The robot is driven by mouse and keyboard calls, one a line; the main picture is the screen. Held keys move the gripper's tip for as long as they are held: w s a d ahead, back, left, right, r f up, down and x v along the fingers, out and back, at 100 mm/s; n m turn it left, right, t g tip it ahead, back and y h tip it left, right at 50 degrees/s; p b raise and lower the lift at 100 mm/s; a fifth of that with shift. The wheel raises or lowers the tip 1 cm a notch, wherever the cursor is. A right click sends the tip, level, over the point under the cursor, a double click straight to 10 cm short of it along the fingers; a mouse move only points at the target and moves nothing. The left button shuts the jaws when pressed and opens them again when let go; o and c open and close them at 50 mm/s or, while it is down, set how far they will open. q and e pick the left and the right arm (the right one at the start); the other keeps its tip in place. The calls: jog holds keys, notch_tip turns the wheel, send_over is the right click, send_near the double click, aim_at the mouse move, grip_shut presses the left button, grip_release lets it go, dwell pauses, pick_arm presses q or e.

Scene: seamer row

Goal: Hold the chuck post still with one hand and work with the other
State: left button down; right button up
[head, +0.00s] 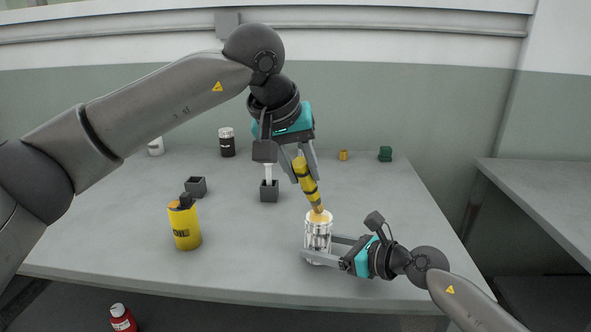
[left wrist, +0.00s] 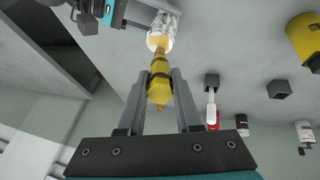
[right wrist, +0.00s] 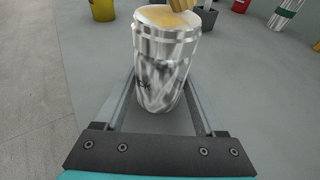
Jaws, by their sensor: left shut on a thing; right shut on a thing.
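The chuck post (head: 317,240) is a shiny metal cylinder with an amber patch on its top, upright near the table's front. My right gripper (head: 322,250) is shut around it from the right; the right wrist view shows the post (right wrist: 163,65) between the fingers. My left gripper (head: 300,168) is above, shut on a yellow tool (head: 305,180) with dark bands. The tool is tilted, its tip down at the amber top of the post. It also shows between the fingers in the left wrist view (left wrist: 159,85). The exact contact at the tip is hard to tell.
A yellow can (head: 185,228) stands to the left, near a dark open box (head: 195,187). A white-handled item (head: 268,173) stands in a dark holder (head: 269,192). The table's right side is clear.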

pick_arm(q)
jog(key=shift+a+f, duration=0.1)
jog(key=shift+a, duration=0.55)
jog(key=shift+s+d, duration=0.5)
jog(key=shift+d, duration=0.4)
dwell(2.9)
